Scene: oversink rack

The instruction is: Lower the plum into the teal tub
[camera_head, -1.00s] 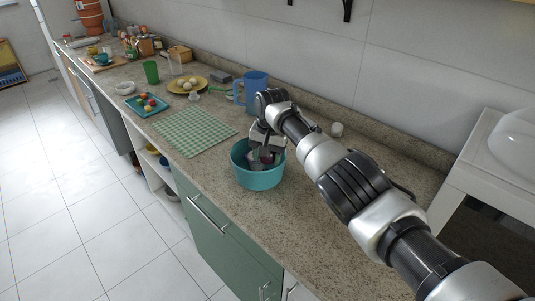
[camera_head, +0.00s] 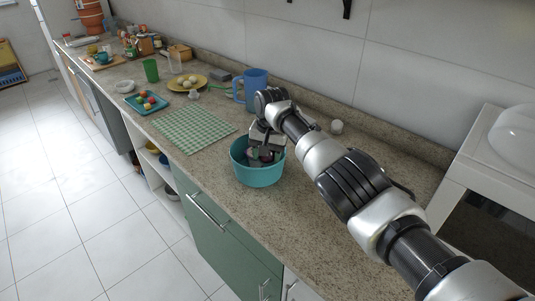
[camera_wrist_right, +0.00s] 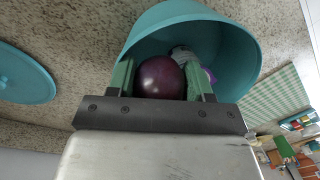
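The teal tub (camera_head: 257,175) stands upright on the counter in the head view, and its wall also shows in the wrist view (camera_wrist_right: 240,50). My right gripper (camera_head: 265,152) points down into the tub's mouth. In the wrist view the dark purple plum (camera_wrist_right: 160,77) sits between the two green-edged fingers of the right gripper (camera_wrist_right: 160,85), with both fingers against its sides. The plum is within the tub's rim; its height above the tub floor cannot be told. A greyish item (camera_wrist_right: 182,53) and a bit of purple lie deeper in the tub. My left gripper is not in view.
A blue pitcher (camera_head: 256,88) stands behind the tub. A green checked cloth (camera_head: 193,130) lies to its left, with a teal tray (camera_head: 147,104) of small round items beyond. A flat teal round thing (camera_wrist_right: 22,78) shows in the wrist view. The counter's front edge is close to the tub.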

